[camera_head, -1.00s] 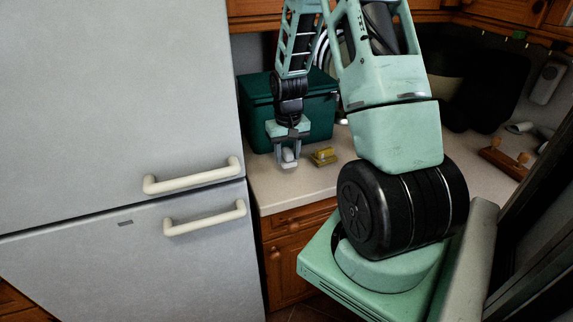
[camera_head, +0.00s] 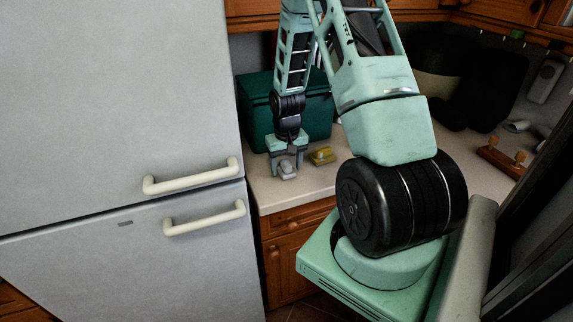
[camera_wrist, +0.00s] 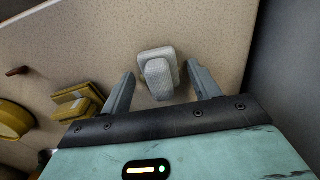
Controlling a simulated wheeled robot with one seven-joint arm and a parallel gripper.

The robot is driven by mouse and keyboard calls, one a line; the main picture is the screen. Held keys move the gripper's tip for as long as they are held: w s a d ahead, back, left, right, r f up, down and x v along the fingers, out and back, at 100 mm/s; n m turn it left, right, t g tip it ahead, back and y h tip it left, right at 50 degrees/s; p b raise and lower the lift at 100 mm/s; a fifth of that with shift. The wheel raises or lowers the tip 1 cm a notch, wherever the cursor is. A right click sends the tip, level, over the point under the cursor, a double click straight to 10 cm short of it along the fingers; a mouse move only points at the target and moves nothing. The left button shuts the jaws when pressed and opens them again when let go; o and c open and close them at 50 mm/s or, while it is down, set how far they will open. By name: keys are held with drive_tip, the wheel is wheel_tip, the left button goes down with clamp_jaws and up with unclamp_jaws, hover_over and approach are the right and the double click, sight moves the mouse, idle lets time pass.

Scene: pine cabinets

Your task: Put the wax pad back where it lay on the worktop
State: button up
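A pale grey pad with a raised grip, which I take to be the wax pad, sits on the worktop near its front left edge in the head view (camera_head: 287,171). It also shows in the wrist view (camera_wrist: 158,77). My gripper (camera_head: 286,166) is down over it. In the wrist view my gripper (camera_wrist: 162,90) is open, with one finger on each side of the grip and a gap on both sides. The pad appears to rest on the worktop (camera_wrist: 95,40).
A yellow block (camera_head: 322,155) with a raised part lies close to the right of the gripper. A dark green box (camera_head: 315,105) stands behind. The grey fridge (camera_head: 120,120) is close on the left. A wooden board with knobs (camera_head: 500,157) lies far right.

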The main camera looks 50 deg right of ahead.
sight(287, 163)
wheel_tip(287, 163, up, 12)
drive_tip(key=b, duration=0.2)
drive_tip(key=shift+r, duration=0.15)
drive_tip(key=shift+s+a, duration=0.1)
drive_tip(key=shift+s, duration=0.05)
idle(0.8)
